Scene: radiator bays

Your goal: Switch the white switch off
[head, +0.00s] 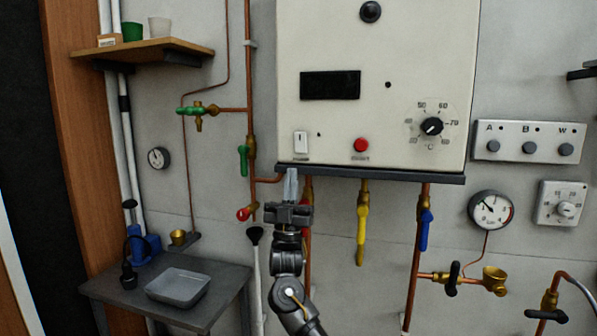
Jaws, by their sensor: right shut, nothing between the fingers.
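The white switch (301,142) is a small upright rocker on the lower left of the cream boiler panel (400,100). Its rocker position is too small to tell. My right gripper (291,176) is shut and empty, its fingers pointing up. In the picture its fingertips are just below the switch, at the panel's dark lower edge, apart from the switch. My left gripper is not in view.
A red button (361,145), a black dial (431,126) and a dark display (330,85) share the panel. Pipes with yellow (361,225) and blue (425,228) valve handles hang below. A grey table (215,305) with a tray (178,287) stands lower left.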

